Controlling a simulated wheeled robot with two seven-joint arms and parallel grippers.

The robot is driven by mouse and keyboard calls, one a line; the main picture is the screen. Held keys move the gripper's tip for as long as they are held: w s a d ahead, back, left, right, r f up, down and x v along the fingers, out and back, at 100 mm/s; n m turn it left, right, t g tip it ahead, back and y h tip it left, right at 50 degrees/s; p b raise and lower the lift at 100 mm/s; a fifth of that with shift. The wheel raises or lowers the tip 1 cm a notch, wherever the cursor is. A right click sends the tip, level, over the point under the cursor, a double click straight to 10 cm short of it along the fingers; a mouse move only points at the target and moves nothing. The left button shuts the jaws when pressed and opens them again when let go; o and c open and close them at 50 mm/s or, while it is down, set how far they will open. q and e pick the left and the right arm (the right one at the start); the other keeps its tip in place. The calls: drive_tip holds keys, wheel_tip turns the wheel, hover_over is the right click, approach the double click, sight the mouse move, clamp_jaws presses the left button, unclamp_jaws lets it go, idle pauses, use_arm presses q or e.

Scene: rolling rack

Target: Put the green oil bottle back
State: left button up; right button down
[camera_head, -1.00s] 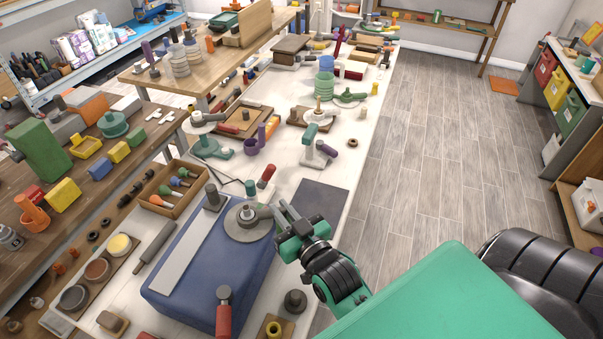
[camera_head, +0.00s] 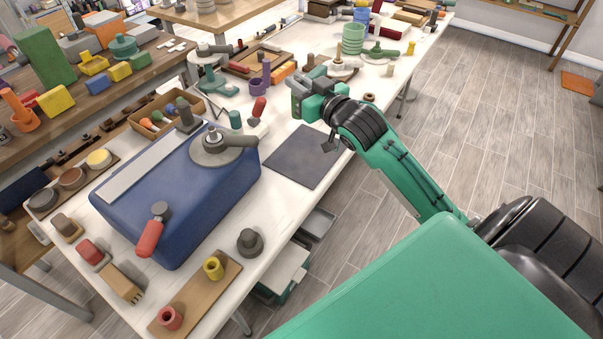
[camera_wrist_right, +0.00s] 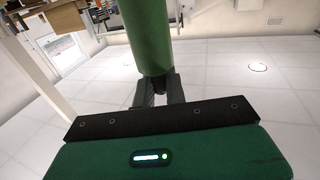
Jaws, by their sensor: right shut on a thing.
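In the right wrist view, a green cylinder (camera_wrist_right: 147,35), likely the green oil bottle, stands out from between the dark fingers of my right gripper (camera_wrist_right: 157,92). The fingers are shut on its narrow dark end. In the head view my right gripper (camera_head: 312,86) is beyond the dark mat (camera_head: 303,157), over the right part of the white table (camera_head: 225,220). The bottle is hard to make out there against the green gripper body. My left gripper is not in view.
A blue block-shaped machine (camera_head: 185,205) with a grey disc and red-handled lever fills the near table. A small dark green piece (camera_head: 236,120) stands behind it. Stacked green rings (camera_head: 353,38) and fixtures stand beyond my gripper. The dark mat is mostly bare.

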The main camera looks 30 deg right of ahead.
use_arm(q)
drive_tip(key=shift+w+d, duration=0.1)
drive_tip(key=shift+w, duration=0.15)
use_arm(e)
wheel_tip(320, 180, down, 20)
drive_tip(key=shift+r, duration=0.1)
drive_tip(key=c, duration=1.4)
unclamp_jaws()
drive_tip(key=shift+c, duration=0.2)
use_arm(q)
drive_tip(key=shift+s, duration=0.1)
use_arm(e)
drive_tip(key=shift+s, duration=0.35)
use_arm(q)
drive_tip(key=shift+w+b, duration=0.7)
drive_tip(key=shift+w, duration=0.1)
use_arm(e)
drive_tip(key=s+d, duration=0.1)
drive_tip(key=s, duration=1)
